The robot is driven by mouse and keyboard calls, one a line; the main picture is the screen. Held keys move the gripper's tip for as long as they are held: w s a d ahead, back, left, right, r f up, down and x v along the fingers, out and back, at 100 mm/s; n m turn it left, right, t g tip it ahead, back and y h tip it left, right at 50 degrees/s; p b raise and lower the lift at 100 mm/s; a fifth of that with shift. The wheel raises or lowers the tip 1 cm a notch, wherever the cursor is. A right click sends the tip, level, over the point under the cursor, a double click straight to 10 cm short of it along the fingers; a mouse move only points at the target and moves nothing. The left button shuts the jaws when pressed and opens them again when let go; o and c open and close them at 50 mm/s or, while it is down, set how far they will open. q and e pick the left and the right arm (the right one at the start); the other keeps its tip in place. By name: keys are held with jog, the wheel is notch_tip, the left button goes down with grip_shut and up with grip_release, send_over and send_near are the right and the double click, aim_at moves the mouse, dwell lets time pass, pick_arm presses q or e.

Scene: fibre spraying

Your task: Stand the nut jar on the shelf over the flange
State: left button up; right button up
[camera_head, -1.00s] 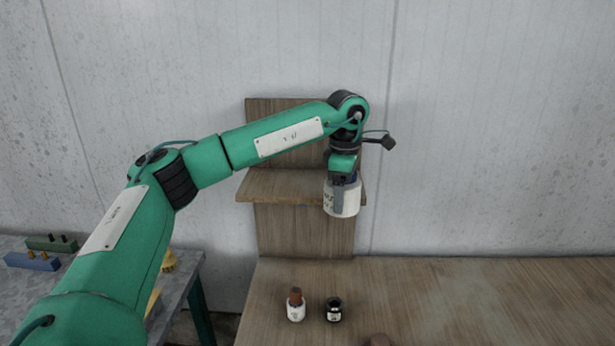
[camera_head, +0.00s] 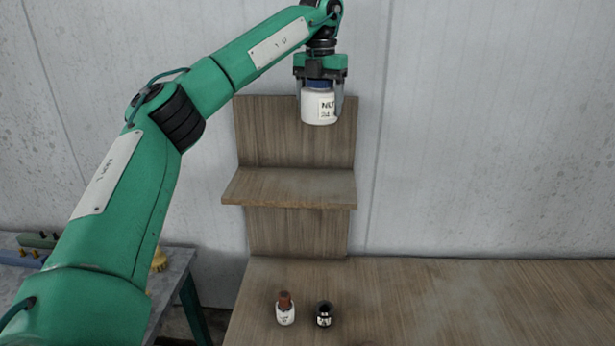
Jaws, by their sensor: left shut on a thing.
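The nut jar (camera_head: 319,107) is white with a blue lid and a label reading "NUT". My left gripper (camera_head: 320,90) is shut on it, with a finger on either side, and holds it upright in the air. The jar shows in front of the top of the wooden back panel, clearly above the shelf (camera_head: 290,188). The shelf board is bare. No flange can be made out in this view. My right gripper is not in view.
A small white bottle with a red-brown top (camera_head: 285,312) and a small dark jar (camera_head: 324,315) stand on the wooden table (camera_head: 470,300) below the shelf. A grey side table (camera_head: 172,275) stands at the left. The wooden table's right side is clear.

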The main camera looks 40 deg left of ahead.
pick_arm(q)
notch_tip(320, 180, down, 14)
jog(key=shift+a+r+p, duration=0.1)
jog(key=shift+r+p, duration=0.05)
jog(key=shift+p, duration=1)
notch_tip(320, 180, down, 4)
jog(key=shift+f+p, duration=0.1)
jog(key=shift+p, duration=0.7)
jog(key=shift+f, duration=0.2)
jog(key=shift+f, duration=0.15)
jog(key=o, duration=1.1)
jog(key=shift+c, duration=0.2)
